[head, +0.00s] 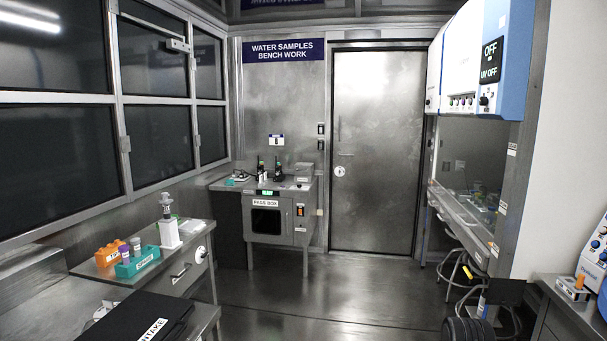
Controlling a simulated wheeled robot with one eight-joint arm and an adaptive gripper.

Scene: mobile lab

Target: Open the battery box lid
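I cannot make out anything marked as a battery box, or its lid, in the head view. A flat black case or folder (145,318) with a white label, partly readable as "NTAKE", lies at the bottom left and is cut off by the frame edge. A grey cabinet labelled "PASS BOX" (281,228) stands at the back with a dark window in its front. My gripper is not in view.
A left bench holds an orange rack (110,254), a teal rack (137,262) and a white stand (169,233). A closed metal door (375,150) is at the back. A hood (470,215) and stool (458,268) stand right. The middle floor (330,295) is clear.

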